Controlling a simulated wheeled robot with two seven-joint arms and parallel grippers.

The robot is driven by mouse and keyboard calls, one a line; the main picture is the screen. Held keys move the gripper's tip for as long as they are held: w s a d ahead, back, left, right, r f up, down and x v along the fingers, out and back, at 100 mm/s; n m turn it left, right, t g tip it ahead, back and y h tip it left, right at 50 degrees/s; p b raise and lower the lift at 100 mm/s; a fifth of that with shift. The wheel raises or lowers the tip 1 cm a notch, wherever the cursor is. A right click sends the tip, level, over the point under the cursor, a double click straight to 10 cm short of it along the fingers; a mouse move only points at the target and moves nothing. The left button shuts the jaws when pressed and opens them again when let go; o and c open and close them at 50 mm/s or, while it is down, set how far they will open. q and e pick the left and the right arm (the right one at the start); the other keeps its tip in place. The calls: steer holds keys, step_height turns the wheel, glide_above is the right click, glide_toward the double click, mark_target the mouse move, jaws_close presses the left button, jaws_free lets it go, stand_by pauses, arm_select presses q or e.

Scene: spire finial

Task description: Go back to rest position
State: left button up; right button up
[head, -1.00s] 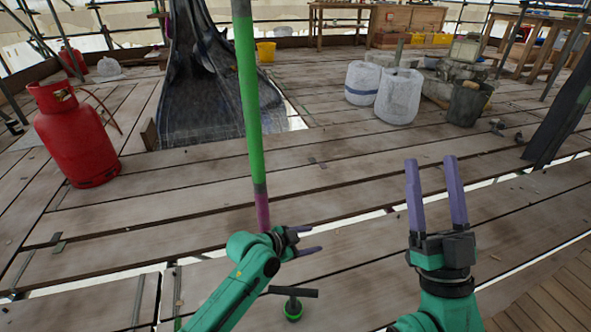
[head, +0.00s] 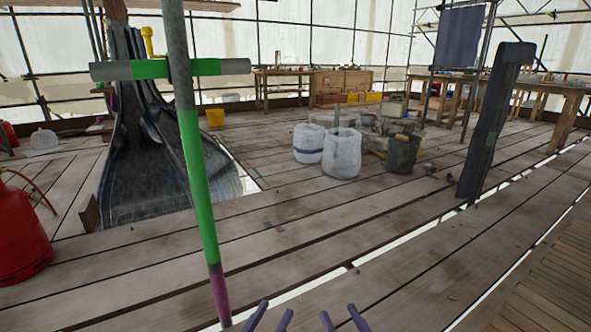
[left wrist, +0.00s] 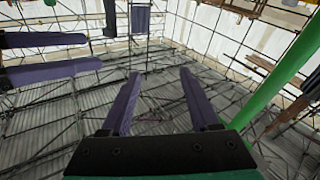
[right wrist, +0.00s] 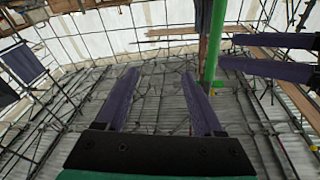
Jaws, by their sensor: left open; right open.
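My left gripper (head: 271,316) shows only its purple fingertips at the bottom edge of the head view, open and empty. My right gripper (head: 343,318) is beside it on the right, also just fingertips, open and empty. In the left wrist view the left fingers (left wrist: 160,100) stand apart with nothing between them. In the right wrist view the right fingers (right wrist: 163,100) are likewise apart and empty. Each wrist view also shows the other gripper's fingers at its side. My arms are hidden below the head view.
A green and grey pole (head: 197,180) with a crossbar stands just left of my grippers. A red gas cylinder (head: 20,235) is at far left, a dark spire (head: 150,180) behind. White bags (head: 342,155) and a dark post (head: 490,130) are farther right. The planks ahead are clear.

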arm_select(q)
steer(key=s+d+f+g+y+p, duration=0.1)
steer(key=s+f+g+p, duration=0.2)
steer(key=s+f+g, duration=0.65)
arm_select(e)
steer(key=s+a+f+g+h, duration=0.1)
steer(key=s+f+g, duration=0.6)
steer(key=s+f, duration=0.5)
arm_select(q)
steer(key=s+a+g+y+p, duration=0.7)
steer(key=s+a+p, duration=1.2)
steer(key=p, duration=1.9)
steer(key=s, duration=0.4)
steer(key=shift+s+a+f+g, duration=0.2)
steer(key=shift+s+a+g, duration=0.15)
steer(key=shift+a, duration=0.05)
arm_select(e)
steer(key=s+d+r+g+h, duration=0.2)
steer(key=s+d+g+h, duration=0.5)
steer(key=s+d, duration=1.3)
steer(key=s+g, duration=0.1)
steer(key=g, duration=0.2)
steer(key=shift+s, duration=0.1)
